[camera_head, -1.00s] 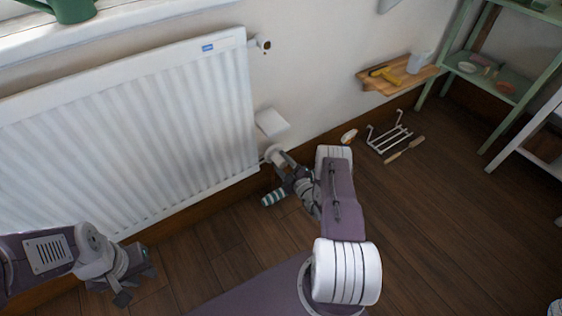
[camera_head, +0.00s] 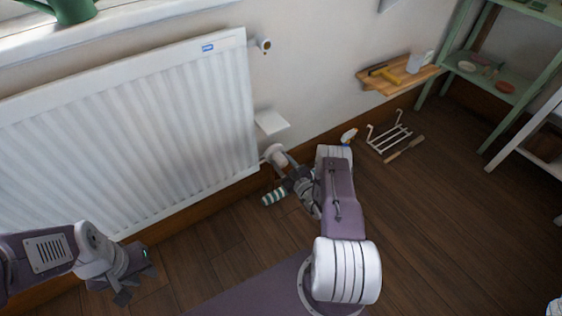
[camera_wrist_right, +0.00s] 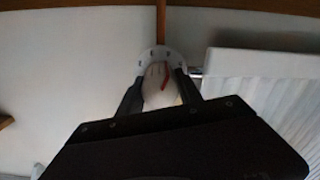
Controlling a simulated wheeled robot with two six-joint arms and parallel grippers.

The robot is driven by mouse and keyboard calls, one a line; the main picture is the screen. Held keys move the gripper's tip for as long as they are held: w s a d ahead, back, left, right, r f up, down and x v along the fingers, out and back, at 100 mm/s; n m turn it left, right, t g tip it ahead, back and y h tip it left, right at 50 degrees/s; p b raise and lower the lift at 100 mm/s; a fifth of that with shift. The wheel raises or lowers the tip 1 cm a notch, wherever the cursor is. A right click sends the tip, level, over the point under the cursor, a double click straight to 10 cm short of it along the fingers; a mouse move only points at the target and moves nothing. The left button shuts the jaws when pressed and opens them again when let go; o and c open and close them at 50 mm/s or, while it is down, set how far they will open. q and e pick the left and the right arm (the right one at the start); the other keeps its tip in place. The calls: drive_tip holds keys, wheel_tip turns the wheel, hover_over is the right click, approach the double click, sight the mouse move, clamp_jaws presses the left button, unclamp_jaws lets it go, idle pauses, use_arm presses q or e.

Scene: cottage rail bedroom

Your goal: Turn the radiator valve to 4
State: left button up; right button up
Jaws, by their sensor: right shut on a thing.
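The white radiator (camera_head: 130,120) hangs on the wall at the left. The round white radiator valve (camera_head: 275,153) is at its lower right corner, close to the wall. My right gripper (camera_head: 284,167) is at the valve. In the right wrist view, my right gripper (camera_wrist_right: 160,90) has one finger on each side of the white valve knob (camera_wrist_right: 158,72) and is shut on it. A red mark shows on the knob, and a pale ring with small dark marks surrounds it; I cannot read the numbers. My left gripper (camera_head: 136,284) hangs empty at the lower left, its fingers apart.
A small white shelf (camera_head: 271,122) juts out just above the valve. A striped thing (camera_head: 274,196) lies on the floor below my right gripper. A white rack (camera_head: 389,137) and a wooden-handled tool (camera_head: 404,148) lie to the right. A wooden wall shelf (camera_head: 398,84) holds several things.

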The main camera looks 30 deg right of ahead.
drive_tip(key=shift+s+f, duration=0.1)
idle(0.3)
drive_tip(key=o, duration=1.4)
drive_tip(key=shift+s+p, duration=0.35)
drive_tip(key=shift+p, duration=0.05)
drive_tip(key=s+p, duration=0.1)
drive_tip(key=s, duration=0.1)
drive_tip(key=s+p, duration=0.1)
drive_tip(key=s, duration=0.2)
drive_tip(key=s+p, duration=0.1)
drive_tip(key=s, duration=0.2)
drive_tip(key=shift+s+d+p, duration=0.15)
drive_tip(key=shift+d+p, duration=0.2)
drive_tip(key=shift+p, duration=0.05)
